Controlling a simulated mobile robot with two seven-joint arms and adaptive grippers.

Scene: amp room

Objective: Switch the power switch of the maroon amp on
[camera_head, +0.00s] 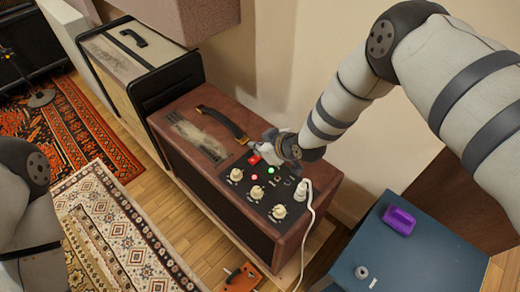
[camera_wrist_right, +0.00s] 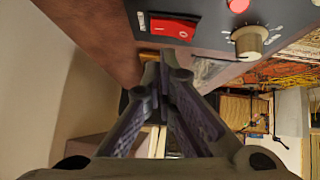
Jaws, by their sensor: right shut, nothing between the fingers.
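The maroon amp (camera_head: 300,222) stands at the centre of the head view, with a black control panel on top. Its red power switch (camera_head: 254,160) is at the panel's back edge. In the right wrist view, the red rocker switch (camera_wrist_right: 173,28) shows large, with an "O" mark towards its right end. My right gripper (camera_head: 266,150) is over the panel right beside the switch. In the wrist view its fingers (camera_wrist_right: 165,62) are closed together and empty, their tips just below the switch; I cannot tell whether they touch it. My left gripper is outside the view.
The panel carries cream knobs (camera_head: 278,211), a red light (camera_head: 253,177) and a green light (camera_head: 271,170). A white cable (camera_head: 309,215) plugs into the panel's right. A black handle (camera_head: 222,124) rises left of my gripper. A blue cabinet (camera_head: 420,255) with a purple object (camera_head: 399,220) stands right.

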